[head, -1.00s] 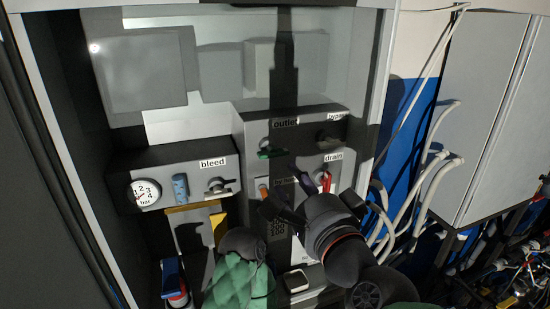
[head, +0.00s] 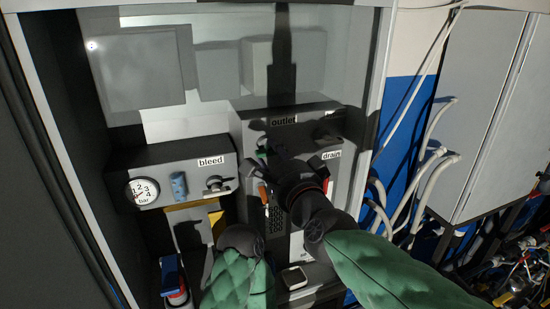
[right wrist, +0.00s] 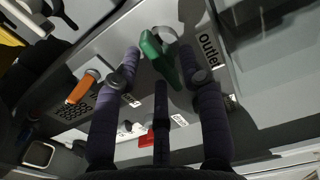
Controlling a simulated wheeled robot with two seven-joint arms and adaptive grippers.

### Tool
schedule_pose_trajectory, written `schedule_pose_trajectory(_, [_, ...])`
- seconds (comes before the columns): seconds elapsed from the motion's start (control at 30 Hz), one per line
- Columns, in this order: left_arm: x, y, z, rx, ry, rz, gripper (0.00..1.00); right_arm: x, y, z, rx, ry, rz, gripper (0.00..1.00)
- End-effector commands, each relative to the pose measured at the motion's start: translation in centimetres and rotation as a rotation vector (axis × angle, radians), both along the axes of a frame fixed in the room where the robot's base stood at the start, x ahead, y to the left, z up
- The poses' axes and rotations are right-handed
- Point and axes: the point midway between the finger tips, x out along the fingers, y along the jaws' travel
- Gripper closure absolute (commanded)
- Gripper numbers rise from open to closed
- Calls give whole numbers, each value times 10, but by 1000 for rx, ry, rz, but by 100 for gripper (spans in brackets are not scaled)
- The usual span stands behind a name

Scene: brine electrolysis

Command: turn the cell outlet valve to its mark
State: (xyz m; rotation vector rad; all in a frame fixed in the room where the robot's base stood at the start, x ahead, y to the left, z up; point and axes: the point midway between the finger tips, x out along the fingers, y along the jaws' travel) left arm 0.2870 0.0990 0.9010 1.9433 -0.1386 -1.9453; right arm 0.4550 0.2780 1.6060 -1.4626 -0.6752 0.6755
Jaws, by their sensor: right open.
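The cell outlet valve has a green handle (head: 262,153) under the "outlet" label (head: 284,121) on a grey panel box. My right gripper (head: 294,158) is in front of that box, its dark fingers spread open, and partly covers the valve. In the right wrist view the green handle (right wrist: 158,60) lies between the tips of the two outer fingers of my right gripper (right wrist: 160,62), with no clear grip on it. The outlet label (right wrist: 208,50) is beside the right finger. I cannot make out the valve's mark.
An orange handle (head: 263,193) and a red drain handle (head: 329,186) sit close below the gripper. To the left are a bleed valve (head: 217,184), a blue knob (head: 179,185) and a pressure gauge (head: 143,191). White hoses (head: 432,170) hang at the right.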

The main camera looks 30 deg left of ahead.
Motion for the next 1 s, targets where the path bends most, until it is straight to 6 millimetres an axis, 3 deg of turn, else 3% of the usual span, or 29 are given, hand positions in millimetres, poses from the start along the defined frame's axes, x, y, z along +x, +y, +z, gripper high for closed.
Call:
schedule_pose_trajectory(0.1, [0,0,0,0,0,0,60,0,0,0,0,0,0,59])
schedule_pose_trajectory(0.23, [0,0,0,0,0,0,60,0,0,0,0,0,0,96])
schedule_pose_trajectory(0.27, [0,0,0,0,0,0,60,0,0,0,0,0,0,100])
schedule_pose_trajectory(0.67, [0,0,1,0,0,0,60,0,0,0,-22,-24,0,100])
schedule_pose_trajectory(1.0, [0,0,8,0,0,0,60,1,-1,1,-160,-184,0,100])
